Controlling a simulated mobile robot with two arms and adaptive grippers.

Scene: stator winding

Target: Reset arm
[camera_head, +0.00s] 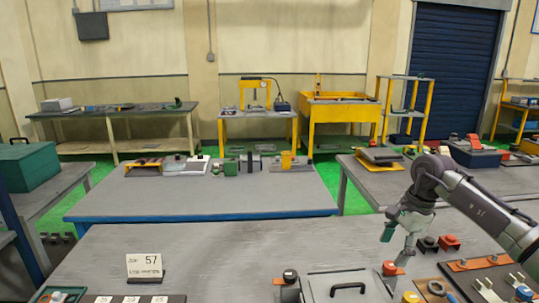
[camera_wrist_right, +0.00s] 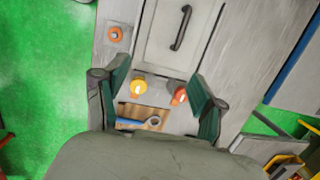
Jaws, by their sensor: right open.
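My right gripper (camera_head: 396,252) is above the right part of the near grey workbench (camera_head: 220,250), its fingers spread and pointing down. In the right wrist view the green fingers of the right gripper (camera_wrist_right: 160,72) are wide apart, with nothing held between them. Beneath them show a yellow knob (camera_wrist_right: 140,86) and an orange-red knob (camera_wrist_right: 179,97). A wooden board with a blue-handled tool (camera_wrist_right: 136,123) also lies there. My left gripper is not in view.
A grey lidded box with a black handle (camera_head: 348,288) is on the near bench. Red (camera_head: 449,240) and black parts stand right of the gripper. Another bench (camera_head: 200,195) lies beyond, across a gap.

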